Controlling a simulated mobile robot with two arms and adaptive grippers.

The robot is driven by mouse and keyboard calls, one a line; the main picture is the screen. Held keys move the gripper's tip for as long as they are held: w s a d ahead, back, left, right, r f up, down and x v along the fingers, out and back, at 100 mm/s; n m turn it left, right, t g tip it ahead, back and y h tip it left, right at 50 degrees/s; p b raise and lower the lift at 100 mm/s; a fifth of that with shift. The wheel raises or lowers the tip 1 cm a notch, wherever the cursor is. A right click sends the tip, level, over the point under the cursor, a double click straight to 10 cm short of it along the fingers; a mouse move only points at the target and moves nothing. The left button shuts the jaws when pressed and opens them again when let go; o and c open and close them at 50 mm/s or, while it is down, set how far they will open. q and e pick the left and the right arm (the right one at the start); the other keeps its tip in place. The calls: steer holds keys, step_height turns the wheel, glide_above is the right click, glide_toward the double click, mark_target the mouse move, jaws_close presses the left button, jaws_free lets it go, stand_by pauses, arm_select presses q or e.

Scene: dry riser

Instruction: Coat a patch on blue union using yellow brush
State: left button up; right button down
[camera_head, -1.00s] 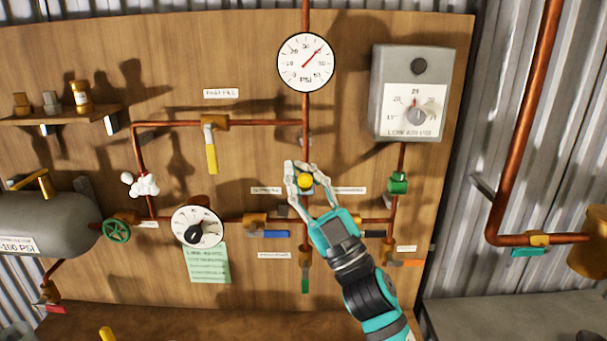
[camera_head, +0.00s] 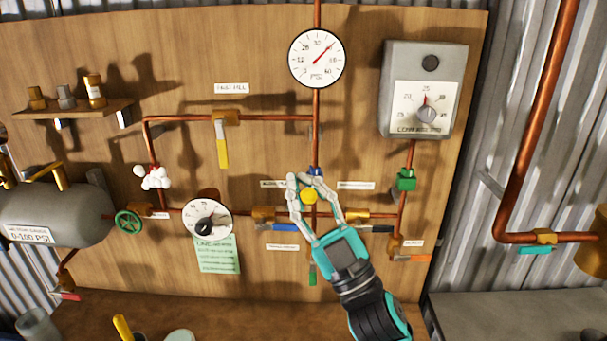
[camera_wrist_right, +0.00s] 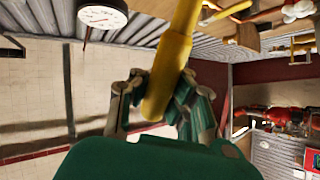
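The blue union (camera_head: 316,172) sits on the vertical copper pipe below the PSI gauge, partly hidden by my right gripper. My right gripper (camera_head: 310,187) is in front of the pipe, its fingers closed around the yellow brush (camera_head: 309,197). In the head view the brush shows end-on as a yellow round, just below the blue union. In the right wrist view the yellow brush handle (camera_wrist_right: 172,70) stands between the fingers (camera_wrist_right: 160,105). The bristles are not visible, so I cannot tell whether they touch the union. My left gripper is not in view.
A PSI gauge (camera_head: 316,58) is above, and a grey control box (camera_head: 424,90) is at upper right. A green union (camera_head: 406,180) is right of the gripper. White foam (camera_head: 153,178) clings to the left pipe. A grey tank (camera_head: 60,213) is at left. Several lever valves surround the gripper.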

steer(key=shift+s, duration=0.2)
steer(key=s, duration=0.3)
stand_by(0.5)
